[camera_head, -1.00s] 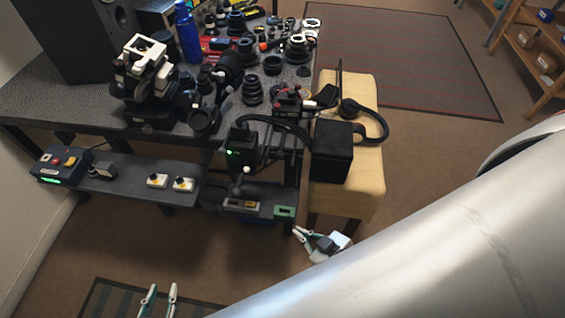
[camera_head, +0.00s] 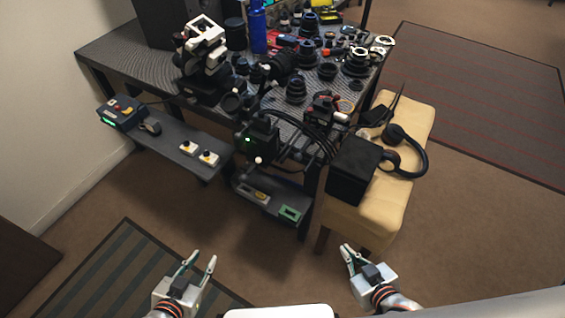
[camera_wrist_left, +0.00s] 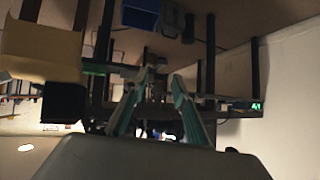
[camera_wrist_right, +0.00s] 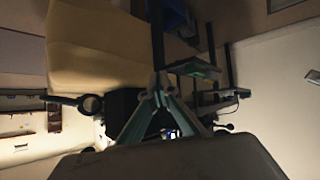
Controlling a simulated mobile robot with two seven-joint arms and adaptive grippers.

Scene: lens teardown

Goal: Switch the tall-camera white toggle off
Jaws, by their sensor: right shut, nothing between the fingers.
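A black machine with a green light (camera_head: 259,137) stands at the front edge of the table, with a white ball-ended lever (camera_head: 258,160) on its front. A tall black and white device (camera_head: 204,52) stands at the table's back left. Two small white switch boxes (camera_head: 187,147) (camera_head: 208,158) sit on the low shelf. I cannot tell which of these is the tall-camera white toggle. My left gripper (camera_head: 202,256) is open and empty over the floor, well short of the shelf. My right gripper (camera_head: 345,250) is shut and empty, in front of the yellow stool. Neither gripper touches anything.
The yellow stool (camera_head: 411,124) holds a black box (camera_head: 353,172) and headphones. A blue control box (camera_head: 122,112) is at the shelf's left end. Lenses crowd the table (camera_head: 110,55). The floor between my grippers and the shelf is free.

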